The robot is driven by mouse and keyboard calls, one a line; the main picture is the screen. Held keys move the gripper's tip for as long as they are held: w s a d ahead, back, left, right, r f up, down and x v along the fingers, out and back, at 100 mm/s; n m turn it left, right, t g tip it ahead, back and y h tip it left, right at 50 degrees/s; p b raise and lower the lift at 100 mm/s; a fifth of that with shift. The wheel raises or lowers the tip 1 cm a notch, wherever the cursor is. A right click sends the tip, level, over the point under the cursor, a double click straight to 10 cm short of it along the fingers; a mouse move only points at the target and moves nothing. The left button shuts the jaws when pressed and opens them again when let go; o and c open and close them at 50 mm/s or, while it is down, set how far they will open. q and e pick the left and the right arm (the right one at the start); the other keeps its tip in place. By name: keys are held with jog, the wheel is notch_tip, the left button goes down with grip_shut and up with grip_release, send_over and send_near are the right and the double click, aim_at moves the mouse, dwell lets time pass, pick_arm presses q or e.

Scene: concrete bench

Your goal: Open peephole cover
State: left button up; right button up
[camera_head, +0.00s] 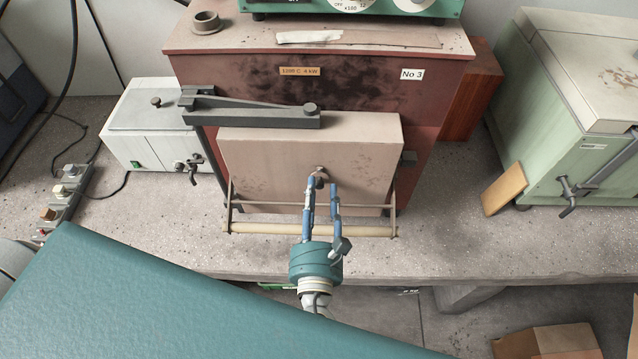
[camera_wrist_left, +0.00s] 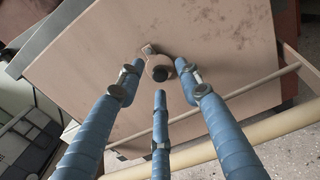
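The furnace (camera_head: 340,70) is a dark red box with a beige door (camera_head: 270,160) facing me. The small round peephole cover (camera_head: 320,172) sits at the middle of the door, partly hidden by a fingertip. In the left wrist view the cover (camera_wrist_left: 157,62) shows as a small metal piece with a dark round spot at its lower end. My left gripper (camera_head: 322,187) has blue fingers, spread open just in front of the door. In the left wrist view its fingertips surround the cover; I cannot tell whether any touches it. My right gripper is not in view.
A rod handle (camera_head: 260,228) runs across the door's bottom, close to my left gripper. A dark latch arm (camera_head: 255,110) crosses the door's top. A white box (camera_head: 145,125) stands left and a green cabinet (camera_head: 580,110) right on the concrete bench (camera_head: 450,230).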

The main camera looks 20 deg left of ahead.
pick_arm(q)
jog(key=shift+w+a, duration=0.2)
jog(key=shift+w, duration=0.45)
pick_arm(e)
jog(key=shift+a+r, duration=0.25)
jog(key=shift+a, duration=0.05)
pick_arm(q)
grip_shut()
